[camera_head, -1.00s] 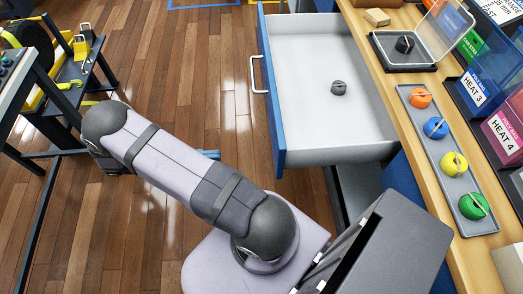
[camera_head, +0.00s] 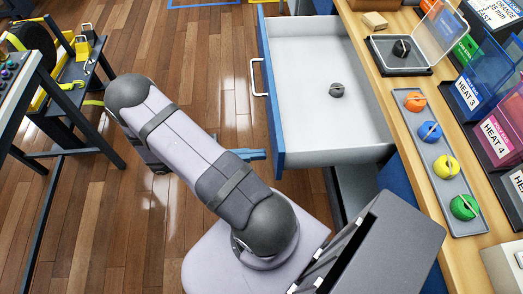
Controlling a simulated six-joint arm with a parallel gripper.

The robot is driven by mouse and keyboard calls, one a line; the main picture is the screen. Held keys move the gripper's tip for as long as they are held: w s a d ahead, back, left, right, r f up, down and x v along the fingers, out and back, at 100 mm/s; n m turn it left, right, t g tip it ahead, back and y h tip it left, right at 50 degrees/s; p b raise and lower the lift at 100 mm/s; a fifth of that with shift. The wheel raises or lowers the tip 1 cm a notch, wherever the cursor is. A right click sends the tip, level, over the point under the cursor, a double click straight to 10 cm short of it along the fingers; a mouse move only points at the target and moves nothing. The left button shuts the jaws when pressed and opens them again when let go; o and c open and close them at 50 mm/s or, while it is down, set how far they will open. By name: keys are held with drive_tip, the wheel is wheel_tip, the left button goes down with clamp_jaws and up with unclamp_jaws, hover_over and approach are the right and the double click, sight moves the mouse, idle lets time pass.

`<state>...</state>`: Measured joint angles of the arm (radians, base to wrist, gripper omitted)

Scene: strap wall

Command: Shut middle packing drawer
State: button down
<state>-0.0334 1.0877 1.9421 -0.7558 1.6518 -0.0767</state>
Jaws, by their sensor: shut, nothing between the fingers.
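The packing drawer (camera_head: 312,38) stands pulled out from the bench, with a blue front (camera_head: 271,105), a pale inside and a white handle (camera_head: 257,78). A small dark rolled strap (camera_head: 336,90) lies in it. Whether it is the middle drawer of its stack I cannot tell from above. The rest of the gripper is hidden by my arm.
The bench top holds a grey tray (camera_head: 446,207) of coloured rolled straps, a clear-lidded box (camera_head: 390,66) and labelled bins (camera_head: 497,135). A cart (camera_head: 62,75) with straps stands at the left. Wooden floor (camera_head: 205,60) is clear in front of the drawer.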

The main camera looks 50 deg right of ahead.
drive_tip(key=shift+x, duration=1.05)
drive_tip(key=p+x, duration=0.3)
drive_tip(key=x, duration=2.6)
drive_tip(key=shift+f, duration=0.15)
drive_tip(key=shift+s+d, duration=0.25)
drive_tip(key=shift+s, duration=0.05)
drive_tip(key=shift+d+r, duration=0.15)
drive_tip(key=shift+r, duration=0.1)
drive_tip(key=shift+w, duration=0.15)
